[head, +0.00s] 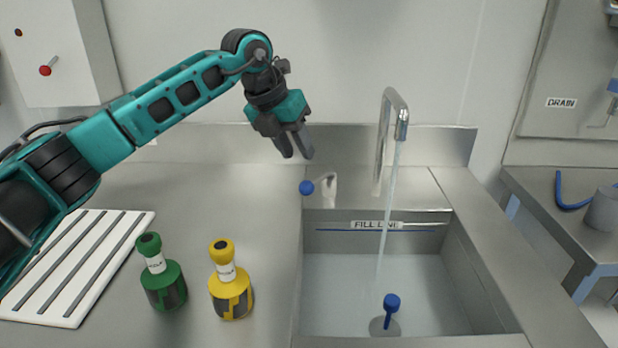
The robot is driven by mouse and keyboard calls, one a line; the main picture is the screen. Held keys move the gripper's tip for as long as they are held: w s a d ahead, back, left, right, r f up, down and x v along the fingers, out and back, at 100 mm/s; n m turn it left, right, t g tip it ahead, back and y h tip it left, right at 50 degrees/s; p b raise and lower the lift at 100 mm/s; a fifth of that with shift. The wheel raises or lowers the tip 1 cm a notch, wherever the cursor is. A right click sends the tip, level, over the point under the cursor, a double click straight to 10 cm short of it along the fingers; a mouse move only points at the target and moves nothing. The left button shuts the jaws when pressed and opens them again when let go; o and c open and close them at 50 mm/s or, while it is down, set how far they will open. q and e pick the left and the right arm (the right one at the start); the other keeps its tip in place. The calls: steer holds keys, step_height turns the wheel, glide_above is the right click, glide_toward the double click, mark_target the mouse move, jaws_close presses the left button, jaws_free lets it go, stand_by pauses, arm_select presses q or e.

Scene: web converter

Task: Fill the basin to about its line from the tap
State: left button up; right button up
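The grey basin (465,285) is sunk in the counter at the centre right. A blue line with a "FILL LINE" label (376,225) runs along its back wall. The tap (392,110) stands behind it, and a thin stream (388,215) falls from its spout into the basin. A water level is hard to make out. A blue plug-like piece (391,304) stands upright on the basin floor. A lever with a blue knob (307,187) is at the basin's back left corner. My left gripper (296,144) is above the knob, apart from it, fingers pointing down and seemingly empty. My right gripper is out of view.
A green bottle (165,285) and a yellow bottle (232,292) stand on the counter left of the basin. A white slatted rack (75,265) lies further left. A wall box with a red knob (45,70) is upper left. A "DRAIN" panel (562,103) is at right.

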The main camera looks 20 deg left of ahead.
mark_target(318, 179)
arm_select(q)
steer(key=x, duration=0.9)
steer(key=shift+w+f, duration=0.1)
steer(key=shift+c, duration=0.4)
steer(key=c, duration=0.6)
steer(key=shift+f, duration=0.1)
jaws_close()
